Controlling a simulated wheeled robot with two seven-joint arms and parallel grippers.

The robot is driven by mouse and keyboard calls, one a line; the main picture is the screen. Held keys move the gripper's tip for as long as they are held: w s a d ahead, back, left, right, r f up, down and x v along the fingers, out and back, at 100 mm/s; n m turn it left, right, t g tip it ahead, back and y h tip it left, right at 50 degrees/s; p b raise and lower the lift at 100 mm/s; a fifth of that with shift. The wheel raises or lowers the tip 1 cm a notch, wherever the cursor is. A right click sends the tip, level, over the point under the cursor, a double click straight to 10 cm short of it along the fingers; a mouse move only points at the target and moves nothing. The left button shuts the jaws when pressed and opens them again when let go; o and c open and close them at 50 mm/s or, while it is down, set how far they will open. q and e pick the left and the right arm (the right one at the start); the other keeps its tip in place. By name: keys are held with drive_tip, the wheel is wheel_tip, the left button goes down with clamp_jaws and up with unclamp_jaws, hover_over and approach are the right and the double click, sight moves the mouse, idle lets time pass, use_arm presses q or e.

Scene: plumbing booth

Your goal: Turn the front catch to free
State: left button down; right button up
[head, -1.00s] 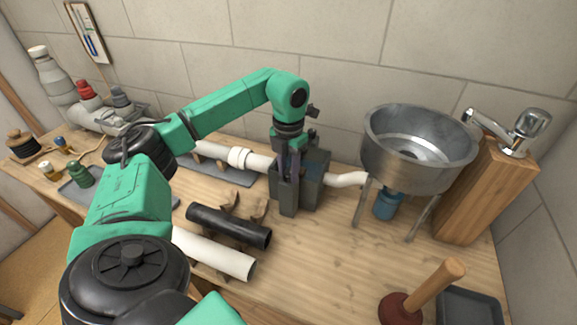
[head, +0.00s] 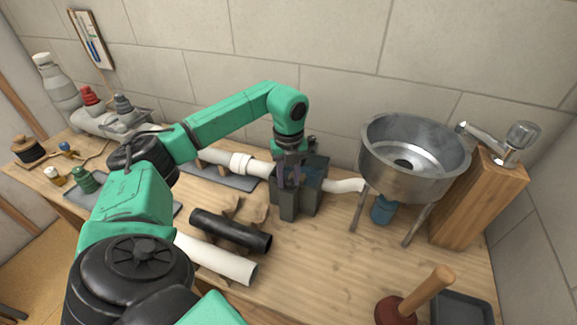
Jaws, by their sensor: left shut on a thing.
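A dark grey box-shaped clamp (head: 312,190) stands on the bench, with the white pipe line running into both sides of it. My left gripper (head: 290,178) reaches down from above to the clamp's front and top. It is shut on the front catch, which is mostly hidden behind the fingers and wrist. I cannot tell the catch's exact angle. A bluish part shows dimly inside the clamp, beside the fingers. My right gripper is not in view.
A steel sink bowl (head: 414,170) on legs stands right of the clamp, near a wooden block with a tap (head: 478,200). A black pipe (head: 232,232) and a white pipe (head: 218,260) lie in front. A plunger (head: 430,295) stands front right. Bench between is clear.

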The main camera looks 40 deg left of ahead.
use_arm(q)
drive_tip(key=shift+w+a+r+n, duration=0.1)
drive_tip(key=shift+n, duration=0.9)
drive_tip(key=c, duration=0.5)
unclamp_jaws()
wheel_tip(320, 180, up, 9)
drive_tip(key=shift+f, duration=0.1)
wheel_tip(320, 180, up, 6)
drive_tip(key=p, duration=0.3)
hover_over(289, 179)
drive_tip(key=shift+f+b, duration=0.1)
drive_tip(key=shift+b, duration=0.2)
